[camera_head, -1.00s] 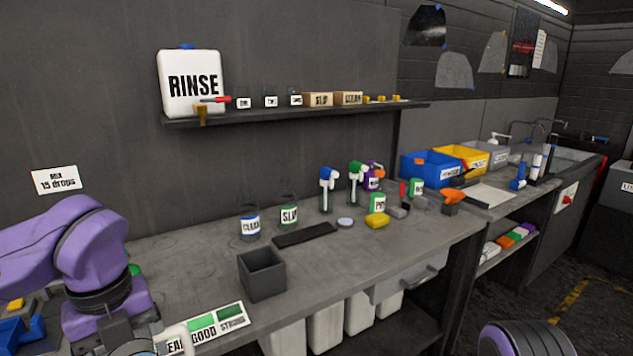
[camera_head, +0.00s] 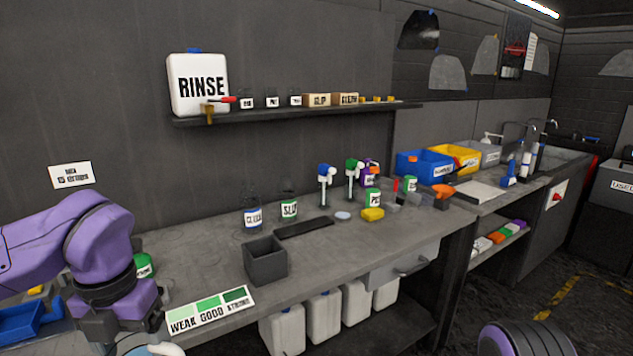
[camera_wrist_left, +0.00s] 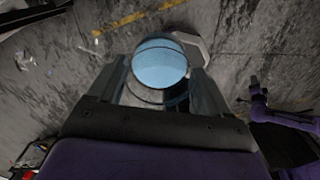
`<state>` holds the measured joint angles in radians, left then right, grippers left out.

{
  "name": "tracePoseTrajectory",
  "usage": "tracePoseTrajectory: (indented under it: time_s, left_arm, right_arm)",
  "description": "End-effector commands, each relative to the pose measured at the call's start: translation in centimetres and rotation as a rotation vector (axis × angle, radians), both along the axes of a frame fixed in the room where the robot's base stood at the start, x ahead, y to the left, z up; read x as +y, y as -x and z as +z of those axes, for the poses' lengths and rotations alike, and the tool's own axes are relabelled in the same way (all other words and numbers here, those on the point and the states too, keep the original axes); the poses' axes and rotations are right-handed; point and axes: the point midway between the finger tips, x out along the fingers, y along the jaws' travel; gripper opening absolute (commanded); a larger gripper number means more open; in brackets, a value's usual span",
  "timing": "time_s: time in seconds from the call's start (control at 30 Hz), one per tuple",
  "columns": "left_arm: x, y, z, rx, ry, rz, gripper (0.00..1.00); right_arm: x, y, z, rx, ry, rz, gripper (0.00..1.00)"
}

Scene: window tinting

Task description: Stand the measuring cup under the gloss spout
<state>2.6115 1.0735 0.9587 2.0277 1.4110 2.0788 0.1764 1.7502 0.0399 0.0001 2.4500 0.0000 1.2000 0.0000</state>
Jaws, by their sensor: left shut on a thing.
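In the left wrist view my left gripper (camera_wrist_left: 160,78) is shut on a clear round cup (camera_wrist_left: 160,62), which I take for the measuring cup. Its round face looks pale blue between the fingers, over the floor. No spout labelled gloss can be read. A RINSE jug (camera_head: 197,83) with a red-handled tap (camera_head: 221,101) stands on the wall shelf. A small purple arm part shows at the right of the wrist view; its jaws are unclear.
A dark square box (camera_head: 265,262) and a WEAK GOOD STRONG strip (camera_head: 210,311) are on the workbench. CLEAR (camera_head: 252,218) and SLIP (camera_head: 289,208) containers stand behind. Blue (camera_head: 424,166) and yellow bins are further right. The bench top (camera_head: 195,255) left of the box looks mostly clear.

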Motion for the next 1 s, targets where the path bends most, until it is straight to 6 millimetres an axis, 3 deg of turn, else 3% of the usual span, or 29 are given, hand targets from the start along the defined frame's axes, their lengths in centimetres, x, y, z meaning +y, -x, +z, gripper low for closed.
tracePoseTrajectory:
  time_s: [0.17, 0.47, 0.8, 1.0]
  left_arm:
    - [-0.3, -1.3, 0.1, 0.001, -0.002, -0.427, 0.42]
    - [-1.5, -4.2, -1.1, 0.003, -0.004, -1.392, 0.42]
    - [-3.6, -7.6, -5.1, 0.003, -0.003, -2.489, 0.42]
    - [-4.7, -8.8, -8.4, 0.002, -0.002, -2.953, 0.42]
  right_arm:
    - [0.0, 0.0, 0.0, 0.000, 0.000, 0.000, 0.43]
    - [0.0, 0.0, 0.0, 0.000, 0.000, 0.000, 0.43]
    - [0.0, 0.0, 0.0, 0.000, 0.000, 0.000, 0.43]
    - [0.0, 0.0, 0.0, 0.000, 0.000, 0.000, 0.43]
